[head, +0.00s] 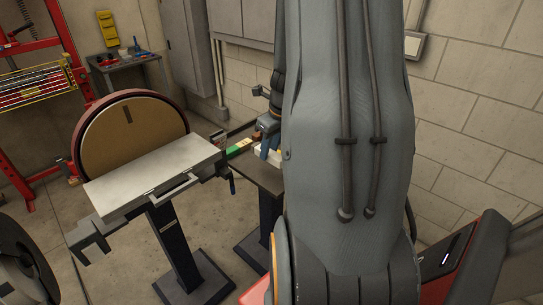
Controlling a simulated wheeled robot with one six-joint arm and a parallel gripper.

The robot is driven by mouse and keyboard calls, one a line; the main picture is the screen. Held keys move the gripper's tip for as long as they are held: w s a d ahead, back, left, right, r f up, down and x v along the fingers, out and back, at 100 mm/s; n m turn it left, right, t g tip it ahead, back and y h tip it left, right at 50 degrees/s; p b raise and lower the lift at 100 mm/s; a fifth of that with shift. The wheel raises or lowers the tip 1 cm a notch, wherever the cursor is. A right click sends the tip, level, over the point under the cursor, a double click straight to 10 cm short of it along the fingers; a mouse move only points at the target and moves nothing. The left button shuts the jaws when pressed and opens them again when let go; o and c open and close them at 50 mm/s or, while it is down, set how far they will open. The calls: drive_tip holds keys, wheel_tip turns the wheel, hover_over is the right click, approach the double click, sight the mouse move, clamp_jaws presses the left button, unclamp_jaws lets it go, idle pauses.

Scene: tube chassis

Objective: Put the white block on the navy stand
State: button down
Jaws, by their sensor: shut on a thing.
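My gripper (265,146) shows at the left edge of my arm, low over a small dark table, with its blue-grey finger pointing down. It is shut on a pale thing that looks like the white block (274,156), mostly hidden by the finger and my arm. I cannot tell whether the block touches the tabletop. I cannot make out the navy stand for certain; my arm hides the right part of the table.
The small dark table (255,178) stands on a post. A green-and-white item (240,146) lies at its far left. A large disc sander (132,135) with a pale metal work table (155,175) stands left of it. A block wall is behind.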

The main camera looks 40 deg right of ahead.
drive_tip(key=shift+f+b, duration=0.45)
drive_tip(key=shift+f, duration=2.95)
drive_tip(key=c, duration=1.4)
unclamp_jaws()
drive_tip(key=shift+f, duration=0.15)
